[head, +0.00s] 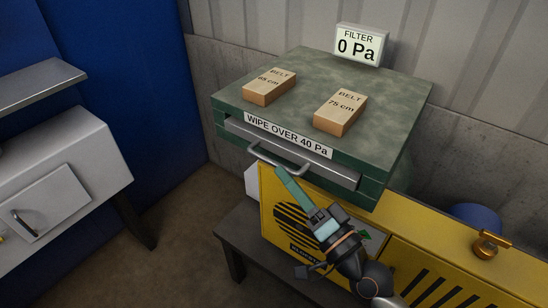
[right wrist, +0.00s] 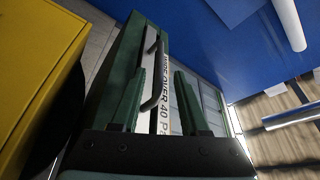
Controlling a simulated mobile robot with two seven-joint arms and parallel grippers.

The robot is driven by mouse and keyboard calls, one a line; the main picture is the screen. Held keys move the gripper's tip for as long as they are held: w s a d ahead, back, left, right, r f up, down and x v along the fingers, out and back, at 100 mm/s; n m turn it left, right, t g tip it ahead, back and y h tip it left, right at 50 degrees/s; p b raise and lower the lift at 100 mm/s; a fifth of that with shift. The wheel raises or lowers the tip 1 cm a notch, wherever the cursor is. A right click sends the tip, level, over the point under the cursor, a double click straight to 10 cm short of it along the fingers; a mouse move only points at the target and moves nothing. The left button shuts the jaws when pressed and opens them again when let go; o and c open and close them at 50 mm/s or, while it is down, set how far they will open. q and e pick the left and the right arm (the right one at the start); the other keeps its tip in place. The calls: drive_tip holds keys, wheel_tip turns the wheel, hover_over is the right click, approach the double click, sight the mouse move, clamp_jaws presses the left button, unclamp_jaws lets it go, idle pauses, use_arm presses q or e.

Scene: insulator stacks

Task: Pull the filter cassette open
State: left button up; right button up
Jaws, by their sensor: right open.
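The filter cassette (head: 345,178) is a silver drawer front in the dark green housing (head: 402,120), with a white label reading "WIPE OVER 40 Pa" (head: 290,136). It sits in its slot; I cannot tell whether it stands out slightly. Its grey bar handle (head: 277,160) also shows in the right wrist view (right wrist: 152,98). My right gripper (head: 279,170) is open at the handle. In the right wrist view its green fingers (right wrist: 160,72) appear on either side of the handle, with gaps visible. Contact is not clear. My left gripper is not in view.
Two belt boxes, 65 cm (head: 270,87) and 75 cm (head: 341,112), lie on the housing. A gauge sign reads "FILTER 0 Pa" (head: 361,44). Below is a yellow machine (head: 385,235) with a brass valve (head: 487,246). A white cabinet (head: 85,160) stands left; floor between is clear.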

sight(274, 161)
drive_tip(key=x, duration=0.5)
drive_tip(key=shift+w, duration=0.1)
clamp_jaws()
drive_tip(key=shift+f, duration=0.1)
idle(1.2)
